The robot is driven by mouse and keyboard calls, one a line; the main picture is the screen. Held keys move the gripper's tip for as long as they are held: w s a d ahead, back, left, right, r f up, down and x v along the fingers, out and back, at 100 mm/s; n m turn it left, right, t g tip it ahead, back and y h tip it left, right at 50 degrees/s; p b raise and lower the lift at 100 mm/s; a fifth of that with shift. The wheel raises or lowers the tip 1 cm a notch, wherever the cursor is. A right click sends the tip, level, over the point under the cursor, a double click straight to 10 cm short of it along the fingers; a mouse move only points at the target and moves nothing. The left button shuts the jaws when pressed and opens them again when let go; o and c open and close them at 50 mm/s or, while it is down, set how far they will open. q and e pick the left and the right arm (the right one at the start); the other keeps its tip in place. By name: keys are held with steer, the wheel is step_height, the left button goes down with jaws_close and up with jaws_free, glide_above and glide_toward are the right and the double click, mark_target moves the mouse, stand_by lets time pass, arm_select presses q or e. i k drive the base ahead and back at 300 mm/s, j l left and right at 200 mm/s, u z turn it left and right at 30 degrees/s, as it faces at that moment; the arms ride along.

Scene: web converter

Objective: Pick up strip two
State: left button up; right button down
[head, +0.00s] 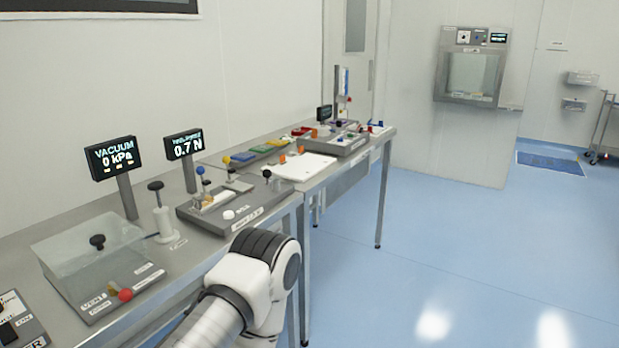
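I cannot make out a strip marked two in the head view. A grey fixture (262,207) on the bench carries clamps with blue, yellow and black knobs, a pale block and a white round button. A white board (303,166) lies behind it with small orange pieces at its edge. Whether any strip lies on these is too small to tell. One of my white arm links with a black joint rises at the bottom centre, in front of the bench edge. Neither gripper's fingers show.
A clear-lidded box (90,245) and a white hand pump (164,222) stand on the near bench (60,220). Displays read vacuum 0 kPa (112,158) and 0.7 N (184,146). Coloured trays (262,148) and another station (335,146) are farther back.

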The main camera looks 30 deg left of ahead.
mark_target(210, 202)
steer(key=i+l+u, duration=0.15)
steer(key=i, duration=0.3)
steer(key=i+u, duration=0.2)
steer(key=i, duration=0.2)
steer(key=i+l+u, duration=0.15)
steer(key=i, duration=0.25)
steer(key=i+l+u, duration=0.15)
steer(key=i+l, duration=0.2)
steer(key=i, duration=0.05)
